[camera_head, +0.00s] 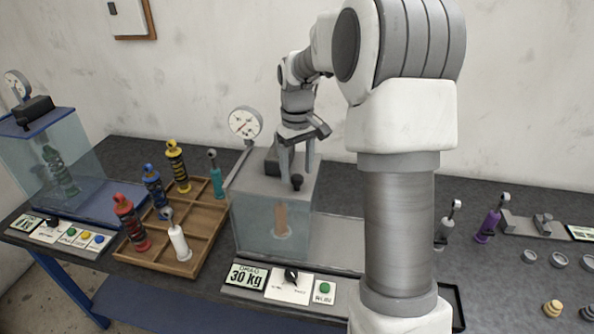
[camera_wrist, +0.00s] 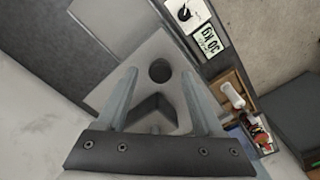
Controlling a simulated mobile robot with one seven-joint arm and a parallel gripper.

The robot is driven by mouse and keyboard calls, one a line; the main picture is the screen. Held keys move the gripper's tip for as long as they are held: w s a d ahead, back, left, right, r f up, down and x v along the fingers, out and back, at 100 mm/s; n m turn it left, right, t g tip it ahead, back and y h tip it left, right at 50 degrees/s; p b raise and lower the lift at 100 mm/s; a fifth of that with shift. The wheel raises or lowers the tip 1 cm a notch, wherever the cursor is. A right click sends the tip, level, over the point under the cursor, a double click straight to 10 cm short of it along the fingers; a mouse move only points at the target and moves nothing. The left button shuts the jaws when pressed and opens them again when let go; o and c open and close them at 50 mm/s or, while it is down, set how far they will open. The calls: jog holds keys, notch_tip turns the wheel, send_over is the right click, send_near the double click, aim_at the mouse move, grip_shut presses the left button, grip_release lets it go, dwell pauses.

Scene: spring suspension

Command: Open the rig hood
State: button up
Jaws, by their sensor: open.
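The rig hood (camera_head: 262,222) is a clear box with a grey top, standing shut on the middle rig beside the dial gauge. A dark round knob (camera_head: 297,182) stands up near the front of its top. Inside the hood is a brownish upright piece (camera_head: 282,217). My gripper (camera_head: 298,170) points down over the hood with its fingers apart. In the wrist view the knob (camera_wrist: 160,71) shows between the open fingertips (camera_wrist: 160,77), above the hood's pale top (camera_wrist: 118,88). I cannot tell whether the fingers touch the knob.
A wooden tray (camera_head: 205,230) with coloured shock absorbers stands left of the hood. A second rig with a blue-edged hood (camera_head: 20,165) is further left. A front panel (camera_head: 285,287) reads 30 kg. Grey and purple dampers (camera_head: 488,225) and rings stand at right.

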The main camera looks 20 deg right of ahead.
jog(key=shift+f, duration=0.6)
grip_shut()
dwell(1.1)
